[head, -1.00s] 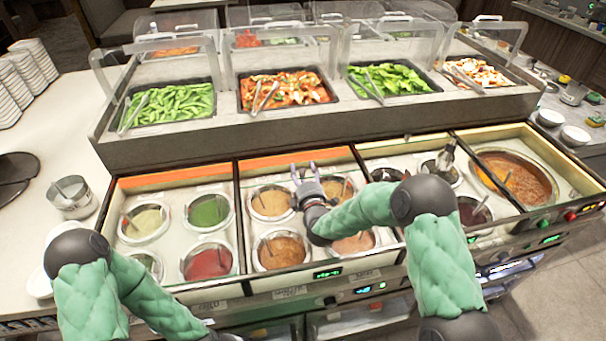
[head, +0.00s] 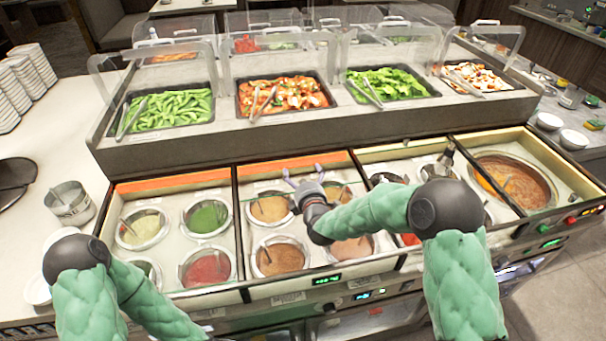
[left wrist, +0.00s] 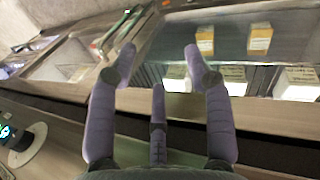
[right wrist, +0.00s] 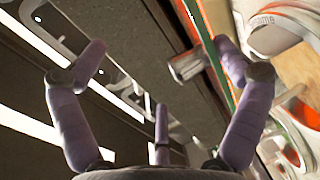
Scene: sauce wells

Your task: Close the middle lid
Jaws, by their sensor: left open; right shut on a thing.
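The middle sauce section (head: 249,235) holds round wells of brown and orange sauce, which show from above. An orange strip (head: 295,162) runs along its back. The clear lid is hard to make out in the head view. My right gripper (head: 304,174) is over this section near its back. In the right wrist view, a green-edged clear panel, seemingly the middle lid (right wrist: 203,38), with a grey handle (right wrist: 188,66), lies between the spread fingers of this gripper (right wrist: 160,55), close to the right finger. My left gripper (left wrist: 157,62) is open and empty near the counter front; the head view does not show it.
The left section (head: 170,205) holds green and red sauces. The right section has a large soup pot (head: 530,185). A raised food bar (head: 300,140) with clear guards stands behind. A metal pot (head: 70,203) and stacked plates (head: 15,95) are on the left counter.

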